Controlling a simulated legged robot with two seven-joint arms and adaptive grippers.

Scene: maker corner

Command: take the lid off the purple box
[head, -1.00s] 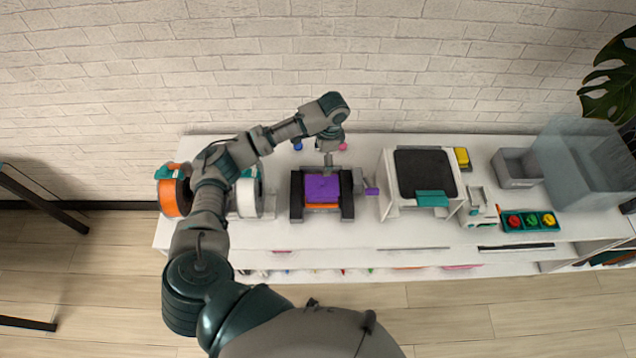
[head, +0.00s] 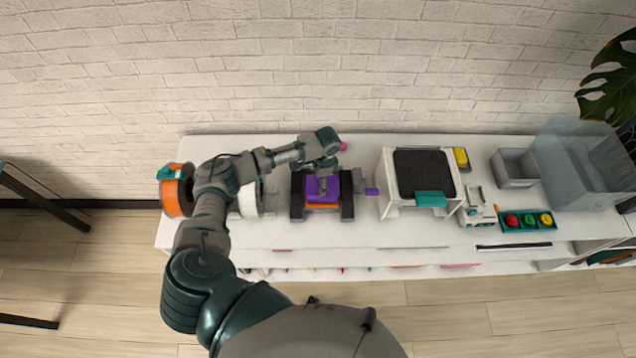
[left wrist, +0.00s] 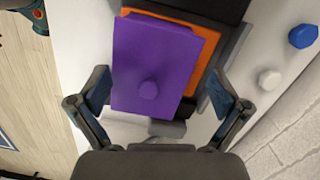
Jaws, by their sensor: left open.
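The purple box (head: 314,196) sits on an orange plate between two dark rails on the white bench, under my left gripper (head: 322,186). In the left wrist view its purple top (left wrist: 155,60) fills the middle, with a small round knob (left wrist: 148,90) on it. My left gripper (left wrist: 158,110) is open, one finger on each side of the purple top, apart from the knob. The seam between lid and box is not visible. My right gripper is not in view.
An orange spool (head: 176,192) and a white spool (head: 249,197) stand left of the box. A white machine with a dark top (head: 424,172) stands to the right. A grey bin (head: 516,167) and a clear container (head: 585,170) are farther right. The brick wall is close behind.

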